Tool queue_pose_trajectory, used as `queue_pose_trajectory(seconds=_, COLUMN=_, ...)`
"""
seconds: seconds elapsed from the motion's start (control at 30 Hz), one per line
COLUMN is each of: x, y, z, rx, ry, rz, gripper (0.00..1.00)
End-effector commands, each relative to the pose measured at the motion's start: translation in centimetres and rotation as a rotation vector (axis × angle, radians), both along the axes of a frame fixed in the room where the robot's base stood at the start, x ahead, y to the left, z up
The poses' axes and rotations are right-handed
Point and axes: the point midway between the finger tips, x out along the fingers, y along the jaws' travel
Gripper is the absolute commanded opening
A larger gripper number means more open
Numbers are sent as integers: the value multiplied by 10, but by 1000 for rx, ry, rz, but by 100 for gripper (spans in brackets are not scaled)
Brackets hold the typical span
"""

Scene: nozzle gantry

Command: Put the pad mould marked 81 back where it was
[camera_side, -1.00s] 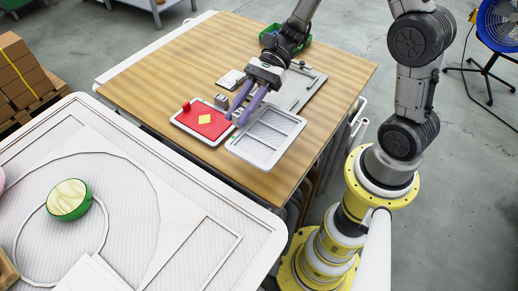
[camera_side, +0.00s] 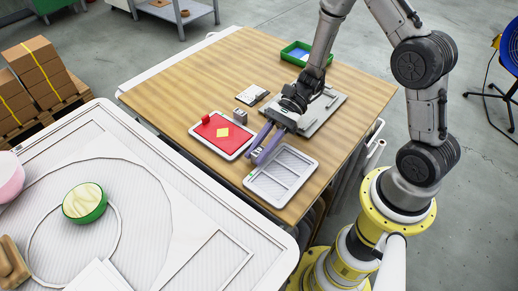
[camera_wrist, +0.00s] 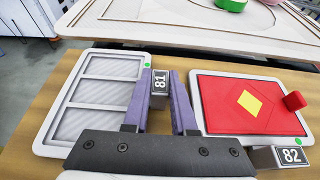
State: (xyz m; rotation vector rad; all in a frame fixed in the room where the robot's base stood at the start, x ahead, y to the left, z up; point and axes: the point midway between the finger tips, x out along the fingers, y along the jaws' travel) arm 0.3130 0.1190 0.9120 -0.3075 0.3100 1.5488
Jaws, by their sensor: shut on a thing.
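The pad mould marked 81 (camera_wrist: 160,88) is a small grey block with a dark label on one face. My gripper (camera_side: 257,157) is shut on it, with a purple finger on each side in the wrist view. It sits over the gap between the grey three-part tray (camera_wrist: 70,105) and the tray with the red pad. I cannot tell whether it touches the table. A similar grey block marked 82 (camera_wrist: 290,156) stands beside the red-pad tray. In the side view the 82 block (camera_side: 240,116) is free, and the fingers partly hide the 81 block.
The red pad (camera_side: 212,131) bears a yellow diamond and a small red block (camera_side: 205,119). A white dotted plate (camera_side: 252,95), a grey plate (camera_side: 325,112) and a green bin (camera_side: 297,52) are farther back. The wooden table (camera_side: 170,95) is clear at left.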

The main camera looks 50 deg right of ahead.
Motion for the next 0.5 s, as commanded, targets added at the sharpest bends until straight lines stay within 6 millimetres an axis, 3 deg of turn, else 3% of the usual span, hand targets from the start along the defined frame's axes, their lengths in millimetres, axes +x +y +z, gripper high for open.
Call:
queue_pose_trajectory(seconds=0.03, x=0, y=0, z=-1, rx=0, ry=1, rz=0, gripper=30)
queue_pose_trajectory(seconds=0.17, x=0, y=0, z=0, rx=0, ry=0, rz=0, gripper=54)
queue_pose_trajectory(seconds=0.5, x=0, y=0, z=2, rx=0, ry=-1, rz=0, gripper=55)
